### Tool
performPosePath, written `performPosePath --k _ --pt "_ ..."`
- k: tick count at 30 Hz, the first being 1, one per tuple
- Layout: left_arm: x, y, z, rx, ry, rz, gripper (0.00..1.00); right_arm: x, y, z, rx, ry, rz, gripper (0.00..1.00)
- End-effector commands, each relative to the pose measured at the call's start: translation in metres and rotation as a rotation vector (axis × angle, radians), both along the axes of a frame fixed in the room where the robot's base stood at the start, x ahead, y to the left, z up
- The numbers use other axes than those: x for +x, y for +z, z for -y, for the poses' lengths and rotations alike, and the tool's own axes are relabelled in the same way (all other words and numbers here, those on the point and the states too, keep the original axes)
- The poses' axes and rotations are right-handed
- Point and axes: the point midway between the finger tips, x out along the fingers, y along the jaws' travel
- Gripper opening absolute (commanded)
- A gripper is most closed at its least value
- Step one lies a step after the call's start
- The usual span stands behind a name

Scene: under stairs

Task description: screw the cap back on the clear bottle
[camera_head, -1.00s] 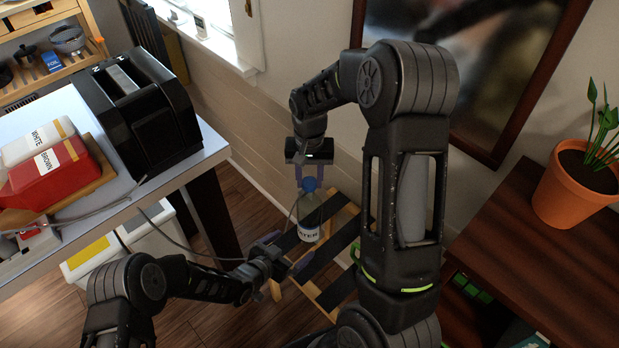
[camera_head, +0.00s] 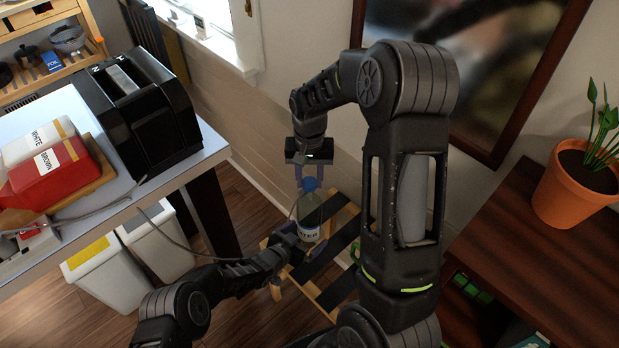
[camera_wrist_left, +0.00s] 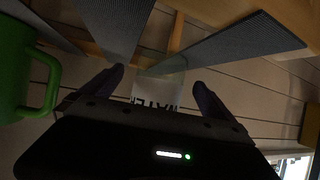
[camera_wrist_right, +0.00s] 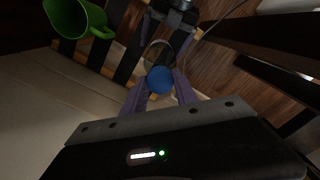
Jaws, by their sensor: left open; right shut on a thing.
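The clear bottle (camera_head: 310,212) with a WATER label stands upright on a low wooden rack with dark slats (camera_head: 338,240); its label also shows in the left wrist view (camera_wrist_left: 155,104). The blue cap (camera_head: 309,185) is at the bottle's top. My right gripper (camera_head: 308,179) comes from above, shut on the cap, with a finger on either side of it (camera_wrist_right: 160,80). Whether the cap is threaded on cannot be told. My left gripper (camera_head: 301,246) is open low at the bottle, its fingers on either side (camera_wrist_left: 158,82); contact cannot be told.
A green mug (camera_wrist_left: 14,75) stands near the bottle. A table (camera_head: 215,150) with a black appliance (camera_head: 150,115) and red and white boxes is at left, bins (camera_head: 110,275) below. A dark wooden cabinet (camera_head: 510,240) with a potted plant (camera_head: 575,195) is at right.

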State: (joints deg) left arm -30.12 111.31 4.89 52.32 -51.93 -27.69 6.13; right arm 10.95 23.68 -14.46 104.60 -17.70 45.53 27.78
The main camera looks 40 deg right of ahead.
Motion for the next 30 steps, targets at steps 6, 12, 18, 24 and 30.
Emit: performPosePath --k 6,12,18,24,30 --pt "0.0029 -0.0058 0.0107 0.0 -0.001 0.002 1.0 0.0 0.0001 0.0 0.0 0.0 0.0 0.0" --pt "0.0034 -0.0069 0.0121 0.0 0.0 0.0 1.0 0.0 0.0001 0.0 0.0 0.0 0.0 0.0" --pt "0.0036 -0.0067 0.0119 0.0 0.001 0.0 0.96 0.0 0.0 0.0 0.0 0.0 0.0 0.0" --pt "0.0037 -0.0065 0.0118 0.0 0.001 0.0 0.8 0.0 0.0001 0.0 0.0 0.0 0.0 0.0" --pt "0.0037 -0.0065 0.0118 0.0 0.001 0.0 0.63 0.0 0.0001 0.0 0.0 0.0 0.0 0.0"
